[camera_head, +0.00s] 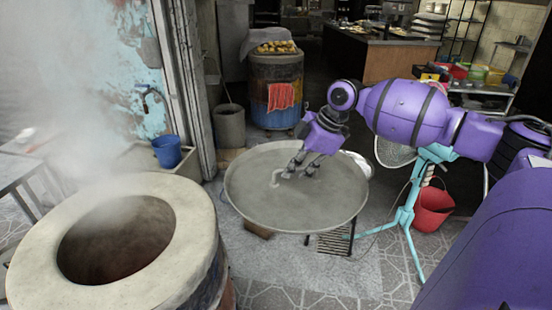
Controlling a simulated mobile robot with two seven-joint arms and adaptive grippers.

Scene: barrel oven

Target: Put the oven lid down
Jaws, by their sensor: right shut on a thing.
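The oven lid (255,202) is a large round grey metal disc with a raised rim and a small handle (276,178) near its middle. My right gripper (292,172) reaches down over the lid from the right and is shut on the handle. The lid looks roughly level; I cannot tell whether it is clear of the floor or what bears it from below. The barrel oven (185,275) stands at the lower left with its round mouth (112,240) uncovered and steam or smoke rising from it. My left gripper is not in view.
A teal stand (405,215) with a fan and a red bucket (432,208) are to the lid's right. A barrel with a red cloth (281,96) stands behind it, near a grey bin (229,125). A blue bucket (167,150) is behind the oven. Tiled floor shows in front.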

